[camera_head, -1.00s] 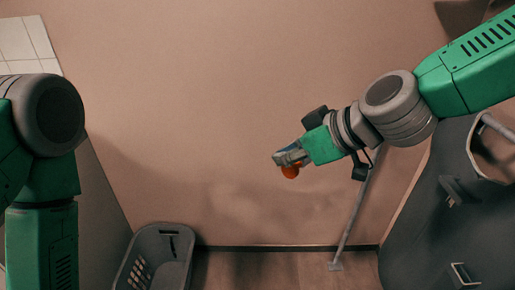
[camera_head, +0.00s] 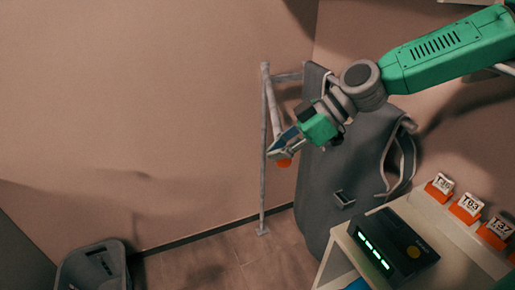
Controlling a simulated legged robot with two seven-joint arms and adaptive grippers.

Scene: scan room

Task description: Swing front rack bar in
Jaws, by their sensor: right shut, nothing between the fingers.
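A thin grey rack (camera_head: 263,180) stands on the floor by the back wall, with an upright post and a foot. A short grey bar (camera_head: 288,77) runs from the post's top toward the right, to a dark grey bag. Another slanted bar (camera_head: 272,105) comes down from the top toward my right gripper. I cannot tell which one is the front rack bar. My right gripper (camera_head: 281,153) is shut and empty, in front of the post in the picture. Whether it touches the rack is unclear. My left gripper is out of view.
The dark grey bag (camera_head: 335,185) with a strap is right of the rack. A white shelf (camera_head: 440,235) at lower right holds a black device (camera_head: 392,246) with green lights and several orange-based tags (camera_head: 466,208). A grey basket (camera_head: 93,270) is at lower left.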

